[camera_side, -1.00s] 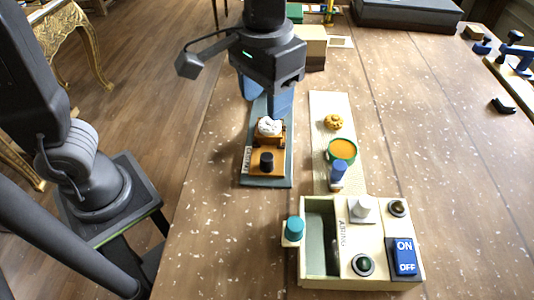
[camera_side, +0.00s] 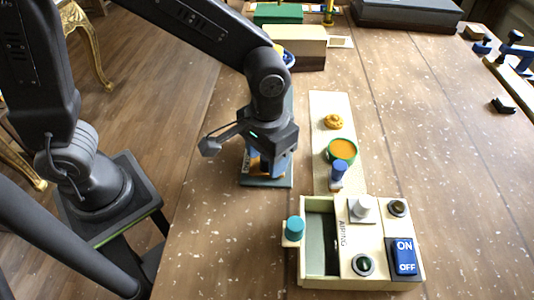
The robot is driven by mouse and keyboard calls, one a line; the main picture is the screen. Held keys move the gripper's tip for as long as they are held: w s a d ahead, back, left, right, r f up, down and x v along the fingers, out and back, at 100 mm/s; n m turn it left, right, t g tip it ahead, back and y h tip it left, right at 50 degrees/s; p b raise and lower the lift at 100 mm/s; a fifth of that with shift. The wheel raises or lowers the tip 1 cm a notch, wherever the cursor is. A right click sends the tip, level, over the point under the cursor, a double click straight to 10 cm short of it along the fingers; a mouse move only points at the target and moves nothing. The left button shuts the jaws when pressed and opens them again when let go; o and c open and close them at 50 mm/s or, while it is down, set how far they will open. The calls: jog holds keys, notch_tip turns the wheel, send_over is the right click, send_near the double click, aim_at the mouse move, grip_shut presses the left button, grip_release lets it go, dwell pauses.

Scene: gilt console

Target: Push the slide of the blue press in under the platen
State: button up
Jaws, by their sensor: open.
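The blue press stands on a long grey-blue base (camera_side: 285,182) left of the table's middle. A blue part with a pale patch (camera_side: 289,58) shows farther back, behind my arm. The platen cannot be made out. The slide (camera_side: 254,164) is orange-brown; only a small bit of it shows past my gripper. Its dark knob and the white piece on it are hidden now. My gripper (camera_side: 263,168) is low over the near end of the base, in front of the slide. Its jaws are open, and I cannot tell whether they touch the slide.
A cream strip (camera_side: 321,112) with a yellow knob, an orange-topped green cup (camera_side: 342,150) and a blue peg lies to the right. A cream control box (camera_side: 380,231) with switches stands nearer. A tan box (camera_side: 303,48) is behind. The table right of the strip is clear.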

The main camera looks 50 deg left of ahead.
jog(key=shift+f, duration=0.1)
grip_shut()
dwell(0.5)
